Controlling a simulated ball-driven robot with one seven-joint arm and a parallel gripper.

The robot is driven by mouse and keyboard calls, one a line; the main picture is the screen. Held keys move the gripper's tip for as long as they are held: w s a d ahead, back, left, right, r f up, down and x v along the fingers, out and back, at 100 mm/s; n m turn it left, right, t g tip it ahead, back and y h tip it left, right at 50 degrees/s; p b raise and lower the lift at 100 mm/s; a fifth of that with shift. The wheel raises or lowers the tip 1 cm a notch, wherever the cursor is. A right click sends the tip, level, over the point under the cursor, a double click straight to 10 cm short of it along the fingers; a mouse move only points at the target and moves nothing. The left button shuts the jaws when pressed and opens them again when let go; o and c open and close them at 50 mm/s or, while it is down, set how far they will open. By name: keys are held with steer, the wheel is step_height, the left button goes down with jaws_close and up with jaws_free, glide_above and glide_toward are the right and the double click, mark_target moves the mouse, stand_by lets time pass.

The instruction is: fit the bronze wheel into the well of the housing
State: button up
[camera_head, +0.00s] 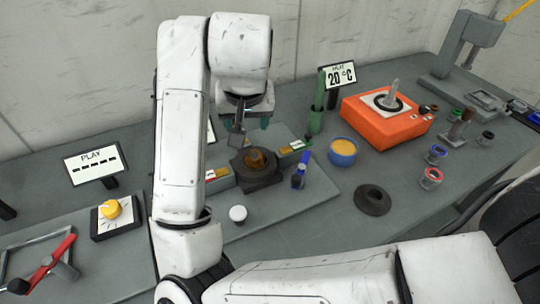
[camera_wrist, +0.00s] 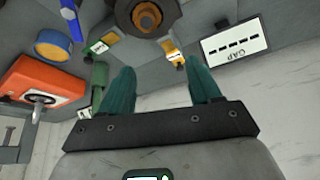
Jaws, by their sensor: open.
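The bronze wheel (camera_head: 258,159) sits at the top of the dark housing (camera_head: 257,181), in or on its round opening. I cannot tell how deep it sits or whether it is level. In the wrist view the bronze wheel (camera_wrist: 146,16) shows inside the dark ring of the housing (camera_wrist: 122,18), cut off by the top edge. My gripper (camera_head: 247,122) hangs above and behind the housing, apart from the wheel. In the wrist view the two green fingers of my gripper (camera_wrist: 160,78) stand wide apart with nothing between them.
Small labelled blocks (camera_head: 291,148) flank the housing on its plate. A blue part (camera_head: 299,174) stands close on the right, with a green post (camera_head: 316,113) behind. A yellow-topped blue cup (camera_head: 342,151), black ring (camera_head: 373,199) and orange box (camera_head: 387,122) are further right. A white knob (camera_head: 238,214) is in front.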

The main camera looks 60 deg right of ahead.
mark_target(254, 153)
steer(key=shift+g, duration=0.3)
steer(key=x, duration=0.3)
steer(key=s+a+x, duration=0.1)
steer(key=x, duration=0.3)
steer(key=s+f+b+x, duration=0.1)
steer(key=x, duration=0.3)
steer(key=shift+a+f, duration=0.1)
steer(key=shift+f, duration=0.15)
jaws_close()
